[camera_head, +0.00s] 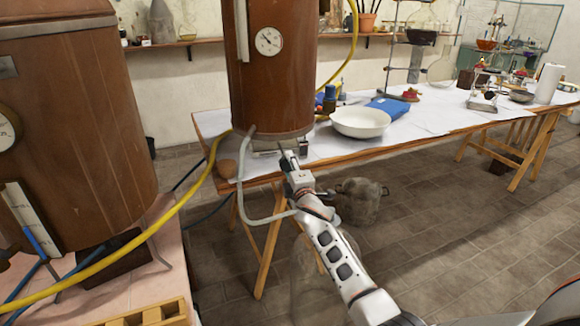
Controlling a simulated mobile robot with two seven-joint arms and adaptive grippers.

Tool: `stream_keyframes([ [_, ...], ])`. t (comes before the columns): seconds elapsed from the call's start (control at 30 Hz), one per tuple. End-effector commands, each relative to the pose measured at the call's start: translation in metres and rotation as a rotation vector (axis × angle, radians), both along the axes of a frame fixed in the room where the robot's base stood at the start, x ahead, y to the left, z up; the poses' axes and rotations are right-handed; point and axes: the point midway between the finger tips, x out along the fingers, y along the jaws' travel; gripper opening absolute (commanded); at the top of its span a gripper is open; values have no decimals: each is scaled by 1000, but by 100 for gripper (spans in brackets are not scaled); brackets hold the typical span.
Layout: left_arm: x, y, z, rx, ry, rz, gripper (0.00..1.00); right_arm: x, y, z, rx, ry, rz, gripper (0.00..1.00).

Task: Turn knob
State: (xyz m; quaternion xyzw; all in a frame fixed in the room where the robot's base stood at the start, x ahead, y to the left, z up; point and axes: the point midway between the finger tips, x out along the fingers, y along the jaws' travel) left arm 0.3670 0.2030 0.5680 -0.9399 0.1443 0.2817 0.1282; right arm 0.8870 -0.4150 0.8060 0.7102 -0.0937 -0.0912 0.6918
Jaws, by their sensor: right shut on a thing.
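My right arm (335,255) comes in from the lower right. Its gripper (287,157) is at the front lower edge of the copper vessel (265,100) on the table. The fingers are shut on the knob there, which is small and mostly hidden by the gripper, so how far it is turned cannot be told. A grey bent pipe (242,190) runs down beside the gripper. A round gauge (269,41) is on the vessel's front. My left gripper is not in view.
A larger copper vessel (80,130) stands close at left, with a yellow hose (195,190) crossing toward the table. A white bowl (360,122) and blue cloth (392,107) are right of the gripper. Below the table is a metal pot (358,203). The floor (450,220) at right is clear.

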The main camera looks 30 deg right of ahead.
Motion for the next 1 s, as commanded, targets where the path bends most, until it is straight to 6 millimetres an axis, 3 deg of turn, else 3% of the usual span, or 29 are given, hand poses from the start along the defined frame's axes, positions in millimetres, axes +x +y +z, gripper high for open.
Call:
stream_keyframes([
  [0.6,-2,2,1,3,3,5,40,0,3,0,571,-152,2,19],
  [1.0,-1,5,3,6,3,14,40,1,3,0,864,-231,2,19],
])
